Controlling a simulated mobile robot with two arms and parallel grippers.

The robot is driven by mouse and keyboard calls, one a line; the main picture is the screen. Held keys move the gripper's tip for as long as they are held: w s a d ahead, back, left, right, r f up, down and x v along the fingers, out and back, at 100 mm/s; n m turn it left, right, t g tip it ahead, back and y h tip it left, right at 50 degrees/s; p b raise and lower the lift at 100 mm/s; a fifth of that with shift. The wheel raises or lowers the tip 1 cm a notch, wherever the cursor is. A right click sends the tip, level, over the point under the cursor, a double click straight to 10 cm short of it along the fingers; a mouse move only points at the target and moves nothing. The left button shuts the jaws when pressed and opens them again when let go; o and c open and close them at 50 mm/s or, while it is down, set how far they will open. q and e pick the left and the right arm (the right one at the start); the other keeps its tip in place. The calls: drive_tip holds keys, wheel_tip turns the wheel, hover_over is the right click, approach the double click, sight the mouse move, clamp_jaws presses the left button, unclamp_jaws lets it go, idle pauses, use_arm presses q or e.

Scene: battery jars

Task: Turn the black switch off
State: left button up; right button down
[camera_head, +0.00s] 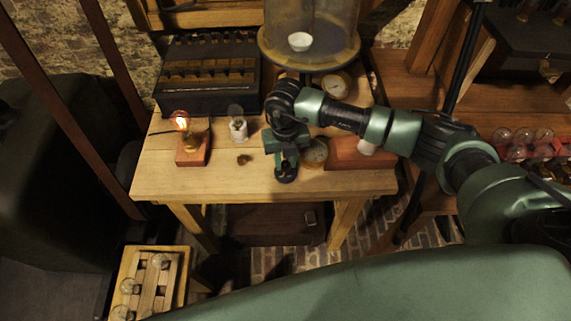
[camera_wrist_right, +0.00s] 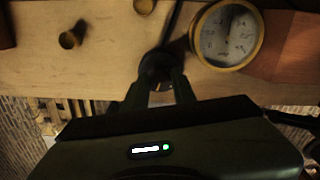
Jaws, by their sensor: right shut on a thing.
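The black switch (camera_wrist_right: 155,63) shows in the right wrist view as a dark round body on the wooden table, with a dark cord or rod running up from it. My right gripper (camera_wrist_right: 159,80) is over it, its two fingers closed in on its dark middle part. In the head view my right gripper (camera_head: 286,170) reaches down to the front middle of the table and covers most of the switch. The switch's lever position cannot be told. A bulb (camera_head: 182,122) on a red-brown block (camera_head: 193,157) at the table's left glows. My left gripper is not in view.
A round brass gauge (camera_wrist_right: 226,34) stands close right of the switch, beside a red-brown block (camera_head: 347,154). A small brass knob (camera_head: 243,160) and an unlit bulb (camera_head: 237,124) are to the left. A glass jar (camera_head: 310,30) and dark battery case (camera_head: 210,75) stand behind.

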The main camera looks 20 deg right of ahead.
sight(285, 164)
drive_tip(key=n+b, duration=0.9)
drive_tip(key=b, duration=0.1)
drive_tip(key=shift+f+n, duration=0.2)
drive_tip(key=shift+n, duration=0.2)
drive_tip(key=shift+r+n+b, duration=0.2)
drive_tip(key=shift+n+b, duration=1.35)
drive_tip(key=shift+n, duration=0.05)
drive_tip(key=shift+a+r, duration=0.1)
drive_tip(key=c, duration=1.1)
unclamp_jaws()
drive_tip(key=shift+c, duration=0.2)
wheel_tip(285, 164, up, 8)
drive_tip(key=shift+f+b, duration=0.15)
drive_tip(key=shift+b, duration=0.4)
